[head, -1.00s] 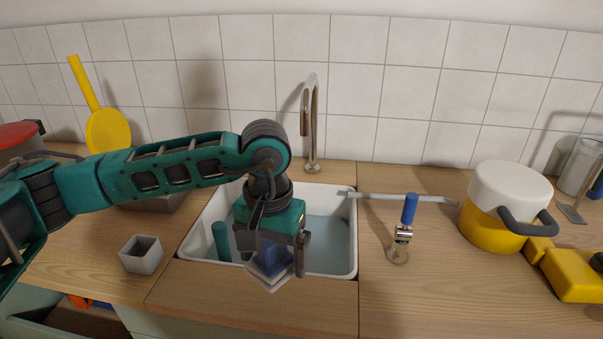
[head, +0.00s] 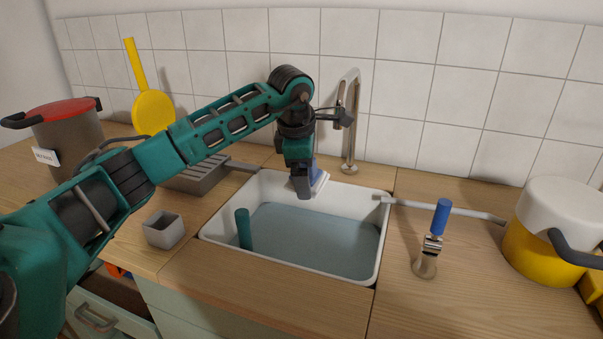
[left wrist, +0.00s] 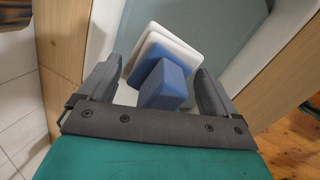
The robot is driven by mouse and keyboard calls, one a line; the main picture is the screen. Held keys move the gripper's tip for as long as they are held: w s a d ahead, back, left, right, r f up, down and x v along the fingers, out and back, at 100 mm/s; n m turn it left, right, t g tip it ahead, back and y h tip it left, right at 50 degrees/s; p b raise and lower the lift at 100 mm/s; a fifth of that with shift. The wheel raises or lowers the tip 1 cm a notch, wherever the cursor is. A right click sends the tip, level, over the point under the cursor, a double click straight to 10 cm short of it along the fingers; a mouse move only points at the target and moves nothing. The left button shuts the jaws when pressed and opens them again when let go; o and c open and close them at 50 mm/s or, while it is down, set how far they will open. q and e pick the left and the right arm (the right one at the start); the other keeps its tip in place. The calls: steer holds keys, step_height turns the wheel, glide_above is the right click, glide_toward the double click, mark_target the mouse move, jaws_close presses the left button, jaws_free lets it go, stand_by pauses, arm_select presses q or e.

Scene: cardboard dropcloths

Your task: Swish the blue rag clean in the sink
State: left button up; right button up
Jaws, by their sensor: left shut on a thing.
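My left gripper (head: 307,188) is shut on the blue rag (head: 319,182), at the back of the white sink (head: 215,228). In the left wrist view, the blue rag (left wrist: 166,84) shows as a blue block on flat white and blue layers, between the fingers of my left gripper (left wrist: 158,82). In the head view the gripper hides much of it. It looks above the blue-grey water (head: 320,242); I cannot tell if it touches the sink wall. My right gripper is not in view.
A tall metal faucet (head: 350,125) stands behind the sink. A teal cylinder (head: 243,228) stands in the sink's left part. A blue-handled fixture (head: 437,230) and a white-and-yellow pot (head: 545,240) are right. A small grey box (head: 164,230) sits left.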

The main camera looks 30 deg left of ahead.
arm_select(q)
steer(key=shift+w+a+n+y, duration=0.3)
steer(key=shift+a+n, duration=0.3)
steer(key=shift+n, duration=0.2)
steer(key=shift+f+b, duration=0.35)
steer(key=shift+b, duration=0.05)
step_height(320, 180, down, 19)
steer(key=b, duration=1.2)
steer(key=shift+r, duration=0.2)
steer(key=shift+f, duration=0.5)
steer(key=shift+b, duration=0.3)
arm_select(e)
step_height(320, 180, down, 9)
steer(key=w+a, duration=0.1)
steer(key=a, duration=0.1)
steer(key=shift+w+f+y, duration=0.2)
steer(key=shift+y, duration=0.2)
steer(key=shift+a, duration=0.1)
arm_select(q)
steer(key=shift+d, duration=0.1)
